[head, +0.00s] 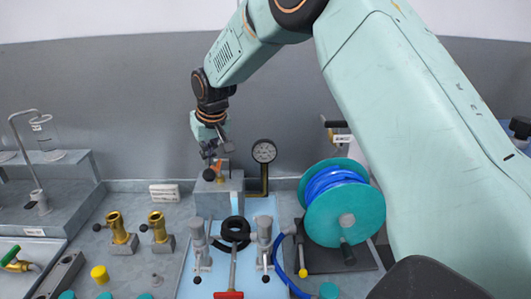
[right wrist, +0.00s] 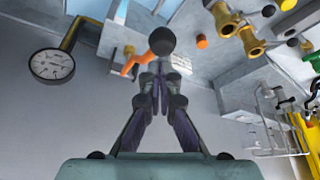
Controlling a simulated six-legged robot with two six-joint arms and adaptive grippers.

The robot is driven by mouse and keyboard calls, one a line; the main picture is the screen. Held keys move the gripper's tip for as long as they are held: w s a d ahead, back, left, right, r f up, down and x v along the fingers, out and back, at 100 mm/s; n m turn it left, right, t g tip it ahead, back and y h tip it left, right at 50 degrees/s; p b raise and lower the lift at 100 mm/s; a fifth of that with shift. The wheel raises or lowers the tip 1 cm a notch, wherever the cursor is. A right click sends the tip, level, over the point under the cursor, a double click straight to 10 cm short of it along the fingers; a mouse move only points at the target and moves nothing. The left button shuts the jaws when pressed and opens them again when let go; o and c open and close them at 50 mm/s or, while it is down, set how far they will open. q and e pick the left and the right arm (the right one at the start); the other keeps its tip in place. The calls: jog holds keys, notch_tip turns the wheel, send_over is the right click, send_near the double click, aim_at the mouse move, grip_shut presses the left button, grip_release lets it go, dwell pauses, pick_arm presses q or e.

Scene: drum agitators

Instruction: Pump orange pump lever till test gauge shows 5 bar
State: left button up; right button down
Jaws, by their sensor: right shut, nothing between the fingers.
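The orange pump lever (head: 219,170) has a dark ball knob and sits on top of a grey block behind the blue tray. In the right wrist view the orange lever (right wrist: 135,62) ends at the dark knob (right wrist: 161,40), just beyond my fingertips. My right gripper (head: 210,153) is shut and empty, just above the lever; I cannot tell whether it touches the knob. Its fingers (right wrist: 160,78) also show together in the right wrist view. The round white test gauge (head: 264,151) stands right of the block; its reading is too small to tell. My left gripper is not in view.
A teal reel (head: 345,213) with blue hose stands at the right. Brass fittings (head: 119,229) stand on the bench at the left. Black rings (head: 236,229) and clamps (head: 200,245) occupy the blue tray. A grey wall is close behind.

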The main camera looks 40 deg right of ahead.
jog(key=c, duration=1.9)
grip_release()
jog(key=shift+a, duration=0.1)
jog(key=shift+o, duration=0.3)
jog(key=shift+w, duration=0.15)
